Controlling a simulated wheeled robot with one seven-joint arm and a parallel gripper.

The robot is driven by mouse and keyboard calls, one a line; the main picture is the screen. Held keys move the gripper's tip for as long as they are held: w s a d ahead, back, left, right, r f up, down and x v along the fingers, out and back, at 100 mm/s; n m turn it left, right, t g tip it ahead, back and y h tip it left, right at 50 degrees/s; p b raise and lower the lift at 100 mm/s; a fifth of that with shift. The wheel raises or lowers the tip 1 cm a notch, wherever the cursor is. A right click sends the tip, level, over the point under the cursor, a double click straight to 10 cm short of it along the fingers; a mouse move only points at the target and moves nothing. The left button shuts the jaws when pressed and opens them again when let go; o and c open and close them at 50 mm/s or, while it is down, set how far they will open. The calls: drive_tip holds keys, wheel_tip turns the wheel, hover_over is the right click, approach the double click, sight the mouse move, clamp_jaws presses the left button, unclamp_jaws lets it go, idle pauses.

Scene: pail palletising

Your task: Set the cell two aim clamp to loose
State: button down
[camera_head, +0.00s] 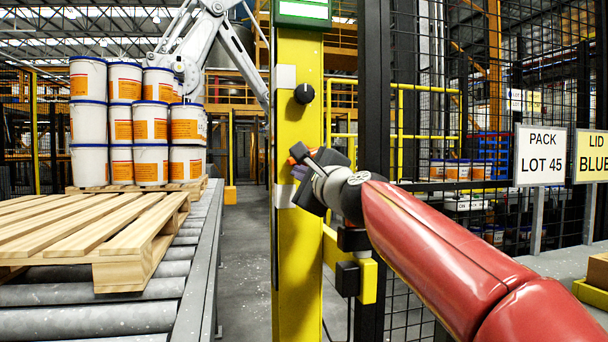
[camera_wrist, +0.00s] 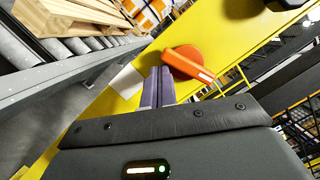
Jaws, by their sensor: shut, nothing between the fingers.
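An orange clamp lever (camera_wrist: 188,62) with a round hub and a short arm is on the yellow post (camera_wrist: 105,115), seen in the wrist view. In the head view only a bit of the orange lever (camera_head: 299,151) shows past my wrist on the post (camera_head: 298,240). My gripper (camera_wrist: 157,86) is shut and empty, its purple fingers together just left of the lever's hub. I cannot tell whether they touch it. In the head view my gripper (camera_head: 299,173) is at the post, partly hidden by my wrist. I see no label on the lever.
A black knob (camera_head: 304,93) and a green-framed display (camera_head: 302,12) are higher on the post. A mesh fence (camera_head: 425,110) stands right of it. At left, a roller conveyor (camera_head: 100,318) bears an empty pallet (camera_head: 90,228) and stacked pails (camera_head: 122,131). Signs (camera_head: 540,155) stand far right.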

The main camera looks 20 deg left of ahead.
drive_tip(key=m, duration=0.2)
drive_tip(key=m+t, duration=0.1)
drive_tip(key=m, duration=0.1)
drive_tip(key=shift+s+a+r, duration=0.25)
drive_tip(key=shift+a, duration=0.15)
idle(0.6)
